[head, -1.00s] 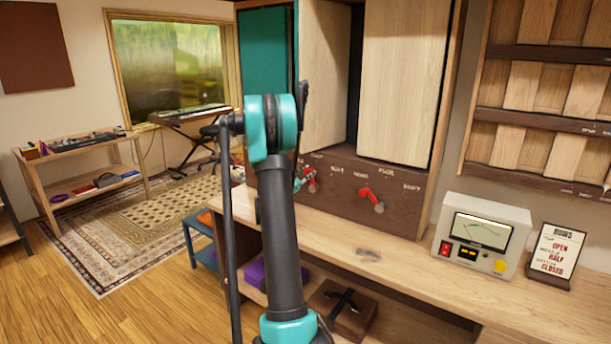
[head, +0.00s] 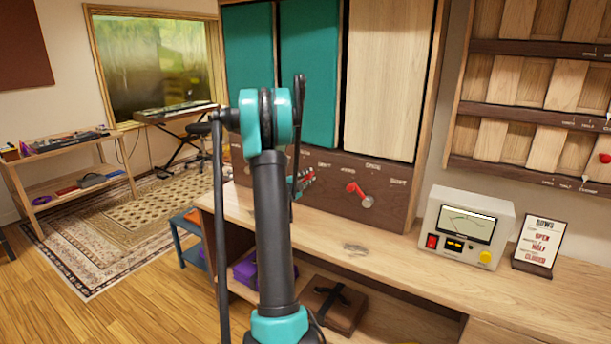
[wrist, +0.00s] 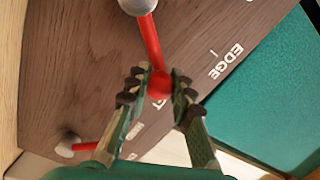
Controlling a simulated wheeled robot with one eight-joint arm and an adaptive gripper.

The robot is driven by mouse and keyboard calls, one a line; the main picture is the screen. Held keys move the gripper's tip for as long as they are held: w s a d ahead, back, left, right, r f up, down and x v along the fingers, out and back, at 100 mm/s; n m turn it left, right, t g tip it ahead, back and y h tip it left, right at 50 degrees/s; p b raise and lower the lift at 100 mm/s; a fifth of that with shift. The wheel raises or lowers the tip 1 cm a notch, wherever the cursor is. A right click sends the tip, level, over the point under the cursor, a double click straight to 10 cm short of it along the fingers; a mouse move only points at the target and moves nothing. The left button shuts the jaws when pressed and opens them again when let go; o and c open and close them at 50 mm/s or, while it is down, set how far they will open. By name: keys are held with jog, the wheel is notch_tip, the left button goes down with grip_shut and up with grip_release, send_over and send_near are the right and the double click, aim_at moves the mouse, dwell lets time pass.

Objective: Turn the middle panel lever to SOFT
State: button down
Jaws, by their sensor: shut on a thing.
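My gripper (wrist: 160,88) is shut on the red ball end of the middle lever (wrist: 151,42) in the wrist view. The lever's grey hub is at the top of that view. The ball covers part of a white label, of which about a "T" shows; the EDGE label (wrist: 226,60) is to its right. In the head view the gripper (head: 303,180) is small and partly hidden behind my arm, at the dark lever board (head: 335,195). The middle panel (head: 310,85) shows its teal face, nearly flush in the frame.
The left panel (head: 247,60) is teal and the right panel (head: 388,80) pale wood. The right red lever (head: 357,190) is close to my gripper. Below are a wooden desk (head: 400,252), a meter box (head: 460,228) and a sign (head: 539,245).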

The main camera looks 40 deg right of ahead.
jog(key=shift+f+m, duration=0.2)
jog(key=shift+m, duration=0.2)
jog(key=shift+s, duration=0.1)
jog(key=c, duration=1.3)
grip_release()
jog(key=shift+d, duration=0.1)
jog(key=v, duration=1.2)
jog(key=shift+s+f, duration=0.1)
